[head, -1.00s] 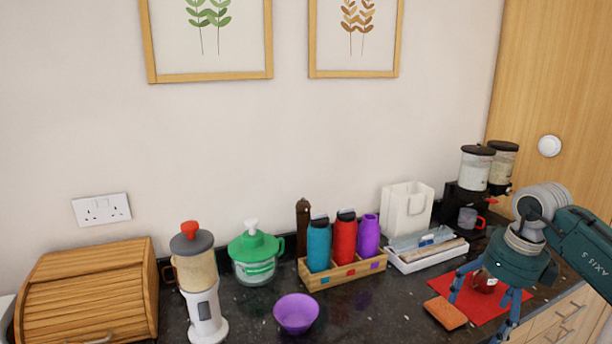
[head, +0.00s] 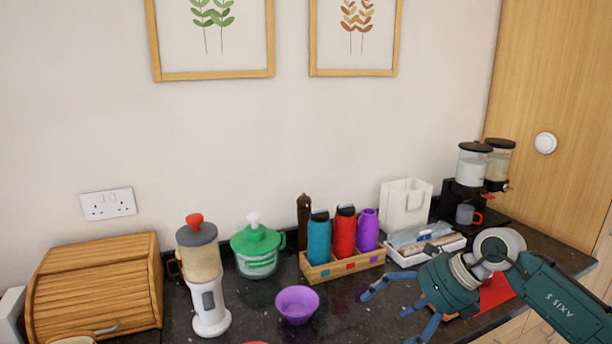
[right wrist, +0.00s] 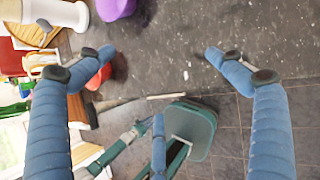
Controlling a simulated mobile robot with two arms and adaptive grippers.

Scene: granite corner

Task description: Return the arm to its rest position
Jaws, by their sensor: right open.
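My right arm comes in from the right in the head view. My right gripper (head: 392,316) is tilted, with its blue fingers spread to the left over the front of the counter, right of the purple bowl (head: 297,305). It is open, with nothing between the fingers. In the right wrist view the open fingers (right wrist: 157,58) point toward the counter and floor. A teal arm part (right wrist: 190,130) of mine shows below them. My left gripper is not seen in the head view.
The red mat (head: 495,292) is partly hidden behind my right arm. A bottle rack (head: 343,268), white tray (head: 428,251), dispenser (head: 201,290), green-lidded container (head: 257,254) and bread box (head: 95,283) stand along the counter (head: 245,312).

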